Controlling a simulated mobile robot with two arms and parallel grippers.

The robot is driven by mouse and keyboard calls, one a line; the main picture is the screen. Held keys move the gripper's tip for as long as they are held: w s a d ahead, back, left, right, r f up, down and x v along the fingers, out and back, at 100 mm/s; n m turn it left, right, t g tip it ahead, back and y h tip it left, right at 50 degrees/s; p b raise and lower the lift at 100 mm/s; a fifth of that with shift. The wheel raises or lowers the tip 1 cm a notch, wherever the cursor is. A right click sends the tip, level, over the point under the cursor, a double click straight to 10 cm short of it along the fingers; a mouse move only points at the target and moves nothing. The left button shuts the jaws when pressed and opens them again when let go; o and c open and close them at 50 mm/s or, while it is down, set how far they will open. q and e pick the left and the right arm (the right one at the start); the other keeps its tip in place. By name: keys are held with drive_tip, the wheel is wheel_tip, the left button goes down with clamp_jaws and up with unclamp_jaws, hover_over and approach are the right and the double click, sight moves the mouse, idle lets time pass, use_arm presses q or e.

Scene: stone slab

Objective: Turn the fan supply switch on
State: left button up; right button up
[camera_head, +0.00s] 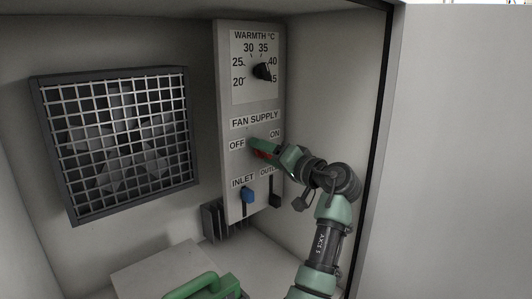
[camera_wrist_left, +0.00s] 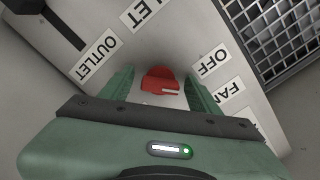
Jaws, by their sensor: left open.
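The fan supply switch is a red knob (camera_wrist_left: 160,79) on the light grey control panel (camera_head: 234,85). In the left wrist view a white mark on the knob points right, roughly toward the side of the OFF label (camera_wrist_left: 213,63). The ON label (camera_head: 275,133) shows in the head view. My left gripper (camera_wrist_left: 160,90) is open, with its green fingers on either side of the knob. I cannot tell whether they touch it. In the head view the left gripper (camera_head: 261,149) covers most of the knob. My right gripper is not in view.
A black warmth dial (camera_head: 262,71) sits above on the panel. A blue inlet slider (camera_head: 248,194) and a dark outlet slider (camera_head: 275,192) are below. A fan behind a square grille (camera_head: 118,140) is on the left.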

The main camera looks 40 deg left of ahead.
use_arm(q)
drive_tip(key=c, duration=0.7)
clamp_jaws()
drive_tip(key=shift+p, duration=0.3)
drive_tip(key=shift+r+m+p, duration=0.15)
drive_tip(key=shift+m+p, duration=0.8)
drive_tip(key=shift+m, duration=0.15)
drive_tip(key=m+p, duration=1.2)
drive_tip(key=p, duration=0.2)
drive_tip(key=shift+f+m+p, duration=0.2)
drive_tip(key=shift+m+p, duration=0.7)
drive_tip(key=shift+f, duration=0.1)
